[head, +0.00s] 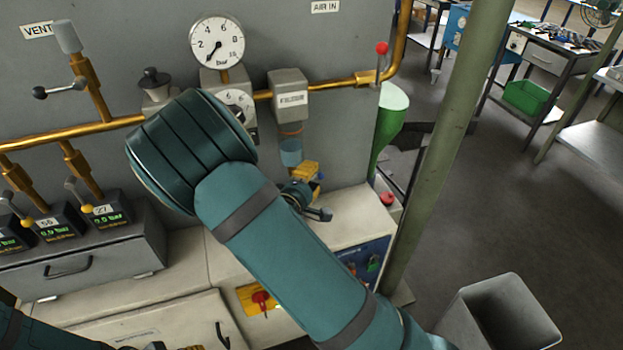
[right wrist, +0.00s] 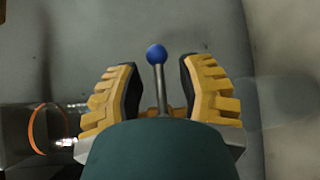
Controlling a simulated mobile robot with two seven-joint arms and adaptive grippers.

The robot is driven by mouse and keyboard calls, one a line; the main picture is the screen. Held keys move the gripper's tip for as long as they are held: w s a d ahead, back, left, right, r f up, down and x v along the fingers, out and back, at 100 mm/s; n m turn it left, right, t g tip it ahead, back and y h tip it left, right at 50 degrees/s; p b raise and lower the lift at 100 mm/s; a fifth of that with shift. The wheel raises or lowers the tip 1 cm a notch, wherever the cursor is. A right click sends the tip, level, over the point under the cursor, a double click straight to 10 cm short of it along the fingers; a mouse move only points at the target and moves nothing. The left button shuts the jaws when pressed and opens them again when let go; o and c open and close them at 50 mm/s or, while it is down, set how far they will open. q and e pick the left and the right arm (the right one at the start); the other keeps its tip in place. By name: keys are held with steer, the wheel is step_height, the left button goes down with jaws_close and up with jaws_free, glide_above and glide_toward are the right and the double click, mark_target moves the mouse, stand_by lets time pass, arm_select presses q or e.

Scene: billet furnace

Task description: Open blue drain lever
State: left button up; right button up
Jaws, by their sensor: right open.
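The blue drain lever (right wrist: 156,55), a thin metal rod with a blue ball on its end, stands upright in the right wrist view. My right gripper (right wrist: 157,78) is open, with one yellow finger on each side of the rod. Gaps show between the rod and both dark finger pads. In the head view my right gripper (head: 307,172) is small and partly hidden, just below a bluish bowl (head: 290,152) under a grey box on the brass pipe. I cannot make out the lever there. My left arm shows only at the bottom left edge, and its gripper's jaws cannot be made out.
A grey panel carries brass pipes (head: 107,127), a pressure gauge (head: 217,42), a red-knobbed lever (head: 382,48) and a vent lever (head: 40,92). A green post (head: 447,140) rises at the right. A grey bin (head: 505,315) stands at the lower right.

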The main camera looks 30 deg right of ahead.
steer(key=shift+o, duration=0.3)
jaws_close()
